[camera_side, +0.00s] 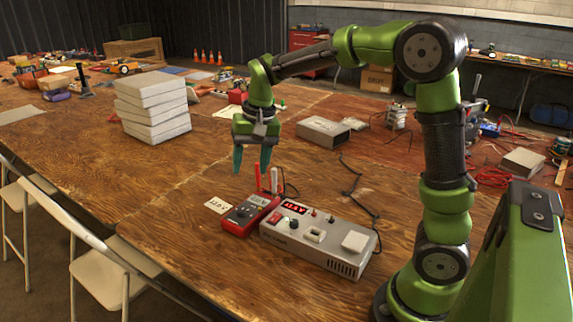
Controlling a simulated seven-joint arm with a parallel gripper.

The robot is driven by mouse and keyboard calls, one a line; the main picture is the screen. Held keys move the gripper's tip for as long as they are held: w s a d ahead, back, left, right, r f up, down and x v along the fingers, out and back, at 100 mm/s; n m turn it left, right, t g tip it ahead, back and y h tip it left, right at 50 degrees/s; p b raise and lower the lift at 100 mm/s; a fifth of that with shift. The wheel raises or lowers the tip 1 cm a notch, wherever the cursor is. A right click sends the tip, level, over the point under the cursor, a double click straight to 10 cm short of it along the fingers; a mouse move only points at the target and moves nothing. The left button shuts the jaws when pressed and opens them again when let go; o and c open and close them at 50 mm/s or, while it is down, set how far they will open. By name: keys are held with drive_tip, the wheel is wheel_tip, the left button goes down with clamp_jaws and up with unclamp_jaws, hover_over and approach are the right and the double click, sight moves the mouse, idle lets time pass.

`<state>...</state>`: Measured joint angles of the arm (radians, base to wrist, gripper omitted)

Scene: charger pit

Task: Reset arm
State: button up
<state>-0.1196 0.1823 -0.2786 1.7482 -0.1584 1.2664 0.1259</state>
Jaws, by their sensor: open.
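My gripper (251,160) points down above the wooden table, with its two teal fingers apart and nothing between them. Below it and in front stand a red multimeter (248,214) and a grey power supply box (318,243) with a lit red display. A red probe (259,178) and a second red probe (274,180) stand upright behind the multimeter, close to the fingers. Whether the fingertips touch a probe I cannot tell; they look apart from it.
A stack of pale boxes (152,106) stands to the left of my gripper. A grey open-ended box (323,131) lies behind it to the right. A black cable (358,190) runs across the table (170,222). Folding chairs (100,262) line the left edge.

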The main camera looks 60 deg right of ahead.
drive_tip(key=s+a+r+n+t, duration=0.1)
drive_tip(key=s+a+n+t, duration=0.1)
drive_tip(key=s, duration=0.6)
drive_tip(key=s+a+r+n+t+y, duration=0.1)
drive_tip(key=s+a+r+n+t, duration=0.1)
drive_tip(key=s, duration=0.7)
drive_tip(key=shift+s+a+r+t, duration=0.3)
drive_tip(key=shift+a+t, duration=0.3)
drive_tip(key=shift+a, duration=0.5)
